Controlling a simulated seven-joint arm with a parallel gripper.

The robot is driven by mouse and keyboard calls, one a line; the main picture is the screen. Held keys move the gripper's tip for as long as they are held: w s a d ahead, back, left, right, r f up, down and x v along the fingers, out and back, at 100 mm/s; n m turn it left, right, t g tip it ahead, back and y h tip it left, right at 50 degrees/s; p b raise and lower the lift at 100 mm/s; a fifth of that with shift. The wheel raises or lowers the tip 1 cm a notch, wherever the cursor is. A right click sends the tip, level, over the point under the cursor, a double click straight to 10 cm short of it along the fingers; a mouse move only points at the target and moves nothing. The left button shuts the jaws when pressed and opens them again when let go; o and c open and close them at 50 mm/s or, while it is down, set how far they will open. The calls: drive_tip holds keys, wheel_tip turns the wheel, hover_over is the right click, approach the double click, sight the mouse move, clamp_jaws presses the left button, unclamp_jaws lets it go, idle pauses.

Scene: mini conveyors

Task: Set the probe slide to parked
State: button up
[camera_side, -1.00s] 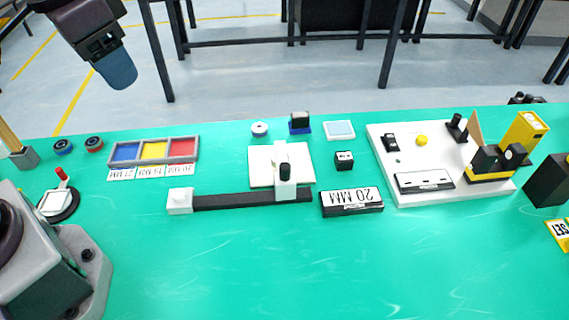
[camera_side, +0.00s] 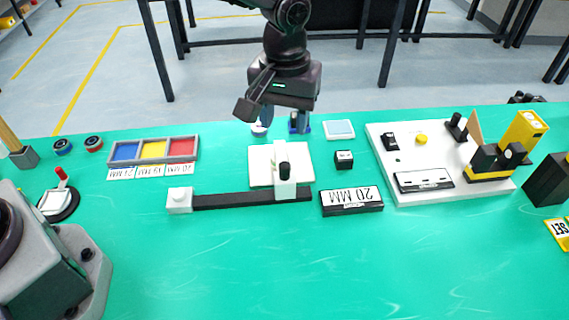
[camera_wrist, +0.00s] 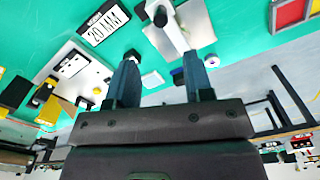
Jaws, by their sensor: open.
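The probe slide has a black rail (camera_side: 235,201) with a white block (camera_side: 180,200) at its left end. A white carriage (camera_side: 285,188) with a black knob (camera_side: 284,169) sits at the rail's right end, its arm reaching over a white plate (camera_side: 262,165). The carriage (camera_wrist: 178,38) also shows in the wrist view, beyond the fingertips. My gripper (camera_side: 284,124) is open and empty, fingers pointing down, above and behind the plate and apart from the knob. The wrist view shows its two blue fingers (camera_wrist: 162,65) spread apart.
A "20 MM" block (camera_side: 352,201) lies right of the rail, with a small black cube (camera_side: 344,160) behind it. A white board (camera_side: 420,190) with fixtures stands farther right. A three-colour tray (camera_side: 153,150) lies left. The front of the green table is clear.

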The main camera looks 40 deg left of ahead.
sight(285, 165)
wheel_tip(285, 165, down, 12)
drive_tip(key=shift+r, duration=0.2)
